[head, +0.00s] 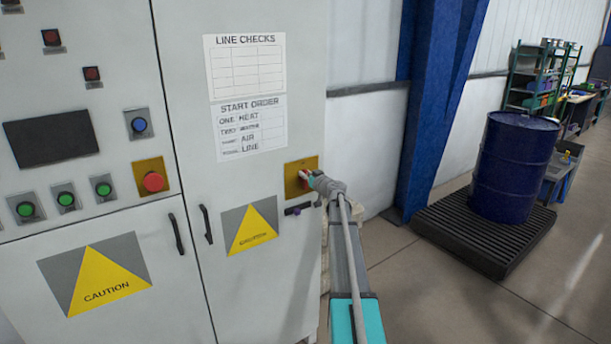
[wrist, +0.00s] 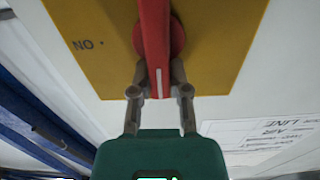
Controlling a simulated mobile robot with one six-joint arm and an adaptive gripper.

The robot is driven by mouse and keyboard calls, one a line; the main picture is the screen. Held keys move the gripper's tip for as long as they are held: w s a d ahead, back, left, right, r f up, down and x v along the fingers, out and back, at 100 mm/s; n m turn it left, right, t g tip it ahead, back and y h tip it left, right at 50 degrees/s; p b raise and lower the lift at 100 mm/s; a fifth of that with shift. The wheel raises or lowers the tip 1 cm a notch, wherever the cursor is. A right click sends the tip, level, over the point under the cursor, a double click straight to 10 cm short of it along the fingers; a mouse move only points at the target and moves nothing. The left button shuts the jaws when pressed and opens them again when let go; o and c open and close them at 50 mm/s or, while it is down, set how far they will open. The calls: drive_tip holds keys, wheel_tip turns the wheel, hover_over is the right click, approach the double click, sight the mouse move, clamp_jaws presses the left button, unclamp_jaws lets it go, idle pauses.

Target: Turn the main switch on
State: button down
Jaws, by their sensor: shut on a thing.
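The main switch is a red handle (wrist: 155,35) on a round red base, mounted on a yellow plate (wrist: 215,50) on the cabinet door. In the wrist view the handle stands upright, with a white line along its near end. An "ON" mark (wrist: 86,45) shows upside down on the plate, left of the handle. My gripper (wrist: 160,75) has one finger on each side of the handle's near end and is shut on it. In the head view my gripper (head: 313,180) reaches the yellow plate (head: 291,187) and partly hides the red handle (head: 304,175).
The cabinet also bears a red push button (head: 153,181), green buttons (head: 66,199), a dark screen (head: 50,137) and black door handles (head: 208,224). A blue drum (head: 512,167) stands on a dark pallet (head: 455,240) at right, beyond a blue column (head: 440,100).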

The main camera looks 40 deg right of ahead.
drive_tip(key=shift+m, duration=0.3)
drive_tip(key=m, duration=0.3)
drive_tip(key=shift+d+f, duration=0.15)
drive_tip(key=shift+d, duration=0.25)
drive_tip(key=m+b, duration=0.1)
drive_tip(key=m, duration=0.3)
drive_tip(key=d+f+m, duration=0.1)
drive_tip(key=m, duration=0.4)
drive_tip(key=f+m+b, duration=0.1)
drive_tip(key=m, duration=0.4)
drive_tip(key=shift+d+f+b, duration=0.2)
drive_tip(key=shift+d+b, duration=0.05)
drive_tip(key=shift+b, duration=0.05)
